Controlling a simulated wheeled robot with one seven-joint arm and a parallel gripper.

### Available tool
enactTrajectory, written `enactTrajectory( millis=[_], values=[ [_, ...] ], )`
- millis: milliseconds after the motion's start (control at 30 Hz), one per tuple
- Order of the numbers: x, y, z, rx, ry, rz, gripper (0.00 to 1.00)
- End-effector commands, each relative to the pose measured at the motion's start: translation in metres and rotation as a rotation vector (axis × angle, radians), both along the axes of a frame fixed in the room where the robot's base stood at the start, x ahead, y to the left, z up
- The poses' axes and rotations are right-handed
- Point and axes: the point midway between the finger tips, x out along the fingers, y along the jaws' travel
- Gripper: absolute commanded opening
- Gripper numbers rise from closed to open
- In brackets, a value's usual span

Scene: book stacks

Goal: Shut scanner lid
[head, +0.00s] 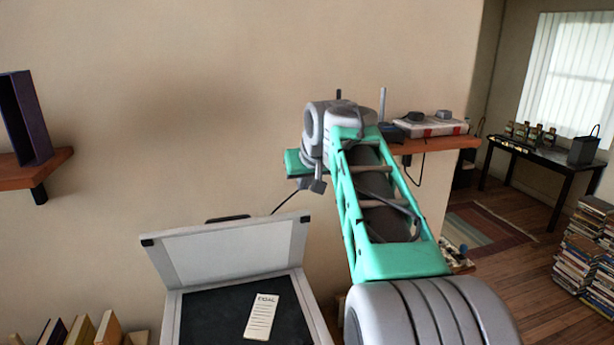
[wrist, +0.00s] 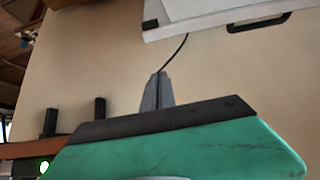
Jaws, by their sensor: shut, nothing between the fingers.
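The scanner (head: 172,325) stands low in the head view with its lid (head: 232,252) raised. The lid is a pale panel tilted back toward the wall, with a dark handle (head: 227,218) at its top edge. Its dark bed is exposed and a paper slip (head: 262,316) lies on it. My gripper (head: 317,186) is right of and above the lid, apart from it. In the wrist view my gripper (wrist: 157,78) is shut and empty, and the lid (wrist: 205,14) with its handle (wrist: 259,22) shows at the top right.
A wall shelf (head: 436,145) with a white device (head: 430,127) is behind my arm. A shelf with a dark box (head: 24,118) is at far left. Books (head: 82,332) stand left of the scanner. Book stacks (head: 586,246) and a table (head: 540,158) are at right.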

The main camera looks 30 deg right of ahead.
Motion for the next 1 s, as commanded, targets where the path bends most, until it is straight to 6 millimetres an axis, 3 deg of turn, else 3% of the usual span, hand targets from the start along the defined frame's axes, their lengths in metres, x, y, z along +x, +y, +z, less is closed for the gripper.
enactTrajectory(
  millis=[200, 300, 433, 1000],
  values=[
    [0.031, -0.005, -0.034, 0.001, 0.004, 0.001, 0.00],
    [0.009, -0.002, -0.038, -0.001, -0.002, -0.001, 0.00],
    [-0.004, 0.001, -0.045, -0.001, 0.000, -0.001, 0.00],
    [-0.008, 0.003, -0.053, -0.003, -0.014, 0.001, 0.00]
  ],
)
